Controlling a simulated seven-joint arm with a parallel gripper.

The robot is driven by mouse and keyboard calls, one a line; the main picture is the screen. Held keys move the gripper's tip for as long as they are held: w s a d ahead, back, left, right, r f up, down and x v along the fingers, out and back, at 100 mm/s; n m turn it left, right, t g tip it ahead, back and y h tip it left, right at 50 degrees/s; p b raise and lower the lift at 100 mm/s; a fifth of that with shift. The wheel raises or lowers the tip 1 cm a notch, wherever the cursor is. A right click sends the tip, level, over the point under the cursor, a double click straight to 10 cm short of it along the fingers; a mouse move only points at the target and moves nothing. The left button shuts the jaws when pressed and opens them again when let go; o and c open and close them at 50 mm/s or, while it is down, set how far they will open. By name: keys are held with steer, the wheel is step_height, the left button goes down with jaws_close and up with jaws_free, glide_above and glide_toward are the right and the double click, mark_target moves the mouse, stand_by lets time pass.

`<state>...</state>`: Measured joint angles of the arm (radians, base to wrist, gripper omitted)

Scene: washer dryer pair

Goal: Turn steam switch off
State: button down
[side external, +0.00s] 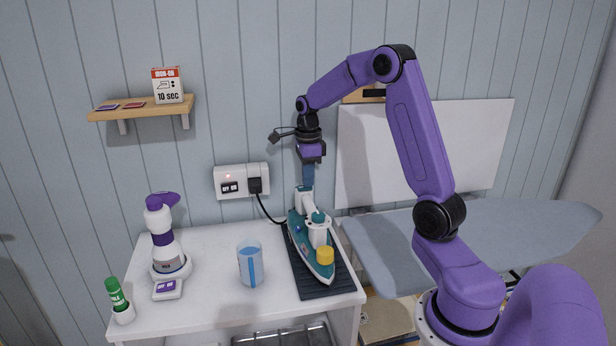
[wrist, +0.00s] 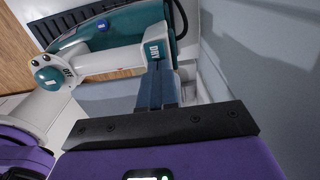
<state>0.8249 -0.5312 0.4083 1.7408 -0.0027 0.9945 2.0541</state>
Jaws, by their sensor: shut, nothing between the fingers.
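A teal and white iron (side external: 298,228) lies on a dark ribbed mat on the white table, with a yellow cap at its front end. It also shows in the wrist view (wrist: 110,58). A "DRY" label (wrist: 153,53) is on the end of its white handle near my fingers. I cannot tell for sure which part is the steam switch or how it is set. My gripper (side external: 308,185) is shut and empty, pointing down just above the rear of the handle. In the wrist view its blue fingers (wrist: 157,82) overlap the handle end; contact is unclear.
A dark cord runs from the iron to a wall socket (side external: 233,181). A jug of blue liquid (side external: 250,264), a small purple and white arm-shaped device (side external: 165,240) and a green bottle (side external: 117,294) stand left. An ironing board (side external: 480,225) is at right.

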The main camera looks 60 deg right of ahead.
steer(key=shift+s+d+f+t+y, duration=0.1)
steer(key=shift+s+f+t+y, duration=0.2)
steer(key=shift+f+y, duration=0.1)
steer(key=shift+f, duration=0.25)
steer(key=shift+s+d, duration=0.1)
stand_by(0.4)
steer(key=shift+w+a+r, duration=0.15)
steer(key=shift+w+a, duration=0.5)
steer(key=shift+a, duration=0.2)
steer(key=shift+r, duration=0.1)
step_height(320, 180, up, 15)
steer(key=s+d, duration=0.1)
steer(key=d, duration=0.1)
steer(key=shift+s+d, duration=0.35)
